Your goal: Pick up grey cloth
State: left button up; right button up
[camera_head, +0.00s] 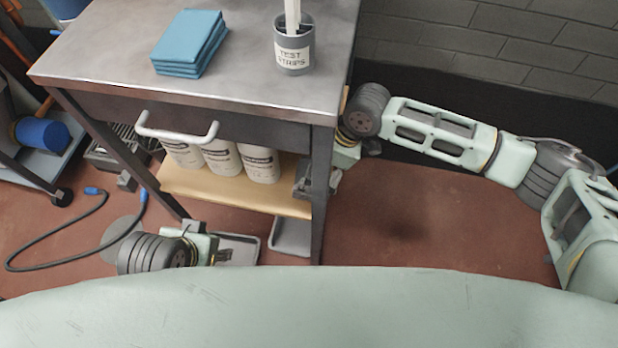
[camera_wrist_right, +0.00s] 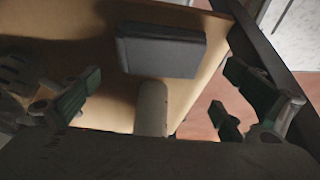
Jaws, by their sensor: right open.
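A dark grey, flat, block-like item (camera_wrist_right: 160,52), which looks like the folded grey cloth, lies on the tan shelf in the right wrist view. My right gripper (camera_wrist_right: 160,95) is open and empty, its green-padded fingers spread to either side, with the item ahead between them. In the head view my right arm reaches in at the right side of the workbench, and its fingers are mostly hidden by the bench leg. My left gripper (camera_head: 222,255) is low in front of the bench, partly hidden by my own body; its jaw opening is unclear.
The bench top (camera_head: 120,60) holds folded blue cloths (camera_head: 188,45) and a test strips cup (camera_head: 294,50). White bottles (camera_head: 222,158) stand on the lower shelf (camera_head: 200,190). A bench leg (camera_head: 321,190) stands beside my right gripper. A hose (camera_head: 55,238) lies on the floor at left.

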jog(key=x, duration=0.3)
jog(key=shift+b, duration=0.35)
jog(key=shift+a+f, duration=0.15)
jog(key=shift+f, duration=0.35)
pick_arm(q)
jog(key=shift+w+f, duration=0.45)
jog(key=shift+f, duration=0.05)
jog(key=shift+d, duration=0.1)
pick_arm(e)
jog(key=c, duration=1)
jog(key=shift+r, duration=0.15)
